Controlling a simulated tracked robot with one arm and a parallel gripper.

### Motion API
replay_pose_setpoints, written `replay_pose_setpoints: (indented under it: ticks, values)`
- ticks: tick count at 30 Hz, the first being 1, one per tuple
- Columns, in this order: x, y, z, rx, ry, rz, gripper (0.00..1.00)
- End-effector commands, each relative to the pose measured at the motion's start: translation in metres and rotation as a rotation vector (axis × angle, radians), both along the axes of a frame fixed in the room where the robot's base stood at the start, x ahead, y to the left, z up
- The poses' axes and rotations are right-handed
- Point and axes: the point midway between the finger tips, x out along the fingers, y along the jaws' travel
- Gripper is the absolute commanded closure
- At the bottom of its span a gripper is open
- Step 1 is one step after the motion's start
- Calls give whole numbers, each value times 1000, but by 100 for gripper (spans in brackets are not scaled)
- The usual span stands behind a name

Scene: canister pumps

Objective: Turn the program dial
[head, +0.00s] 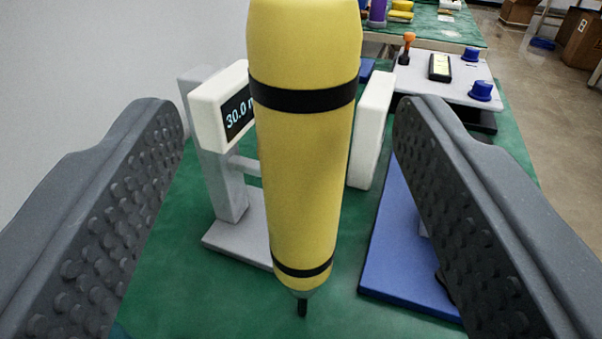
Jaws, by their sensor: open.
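My gripper (285,115) is open, with one dark studded finger at each side of the view. A yellow canister (300,180) with black bands stands in the middle of the view, between the fingers as pictured, with clear gaps on both sides. Its narrow dark tip points down, and its top is cut off. At the back right, a pale panel (430,83) carries a blue knob (481,91) near its front edge and a smaller blue knob (471,54) farther back. I cannot tell which is the program dial. Both knobs are well beyond the right finger.
A grey stand (226,170) with a display (238,112) reading 30.0 is behind the canister. A white block (371,130) and a blue plate (400,262) are to its right. The pale panel also holds an orange-topped lever (407,46) and a small display (440,67). Green tabletop (180,240) shows between.

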Motion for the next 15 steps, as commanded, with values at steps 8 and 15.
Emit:
replay_pose_setpoints:
  ticks: [8,15]
  values:
    - [19,-2,-1,0,2,-3,42]
    - [31,-4,0,0,2,-4,42]
